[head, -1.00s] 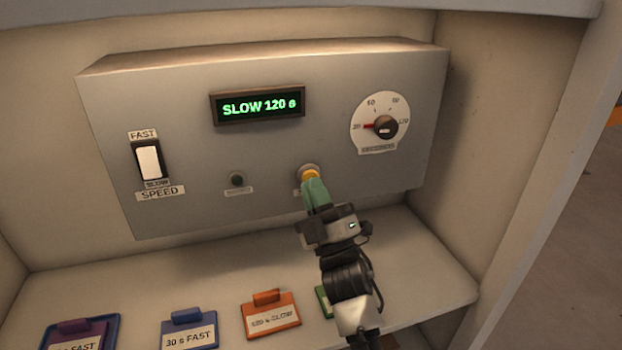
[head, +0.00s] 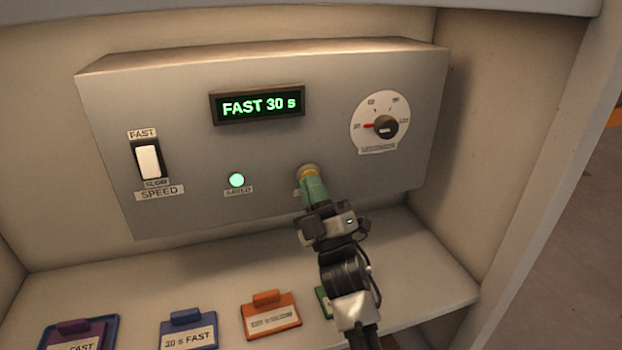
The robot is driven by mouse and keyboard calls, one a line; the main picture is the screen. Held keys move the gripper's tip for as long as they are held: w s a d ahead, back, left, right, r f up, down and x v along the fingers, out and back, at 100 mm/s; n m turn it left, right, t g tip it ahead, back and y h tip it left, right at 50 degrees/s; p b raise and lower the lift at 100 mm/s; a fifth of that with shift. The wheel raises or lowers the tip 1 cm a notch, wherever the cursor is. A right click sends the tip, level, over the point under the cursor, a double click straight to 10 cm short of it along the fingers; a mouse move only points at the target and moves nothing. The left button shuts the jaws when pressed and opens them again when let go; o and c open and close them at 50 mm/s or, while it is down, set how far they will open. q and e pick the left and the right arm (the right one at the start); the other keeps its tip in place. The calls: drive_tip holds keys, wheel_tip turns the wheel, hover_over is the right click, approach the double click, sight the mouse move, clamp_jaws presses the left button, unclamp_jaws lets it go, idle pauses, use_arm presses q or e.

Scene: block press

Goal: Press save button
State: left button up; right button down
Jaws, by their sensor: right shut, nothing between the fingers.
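The save button (head: 307,172), yellow in a round grey collar, sits low on the right half of the grey control box (head: 270,150). My right gripper (head: 309,180), with green fingers, is shut and empty. Its fingertips are at the button and appear to touch it, covering much of its lower side and label. The round lamp (head: 237,180) above the "SAVED" label glows green. The display (head: 258,105) reads "FAST 30 s". My left gripper is out of view.
A white speed switch (head: 149,161) is at the left of the box and a dial (head: 385,126) at the upper right. Purple (head: 75,335), blue (head: 188,331) and orange (head: 270,316) tags lie on the shelf below; a green one (head: 322,303) is partly hidden behind my arm.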

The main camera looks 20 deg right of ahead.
drive_tip(key=shift+s, duration=0.9)
drive_tip(key=shift+s+p, duration=0.1)
drive_tip(key=shift+p, duration=0.2)
drive_tip(key=shift+s+d+p, duration=0.1)
drive_tip(key=shift+s+p, duration=0.35)
drive_tip(key=shift+s, duration=1.95)
drive_tip(key=shift+f+h, duration=0.1)
drive_tip(key=shift+h, duration=0.2)
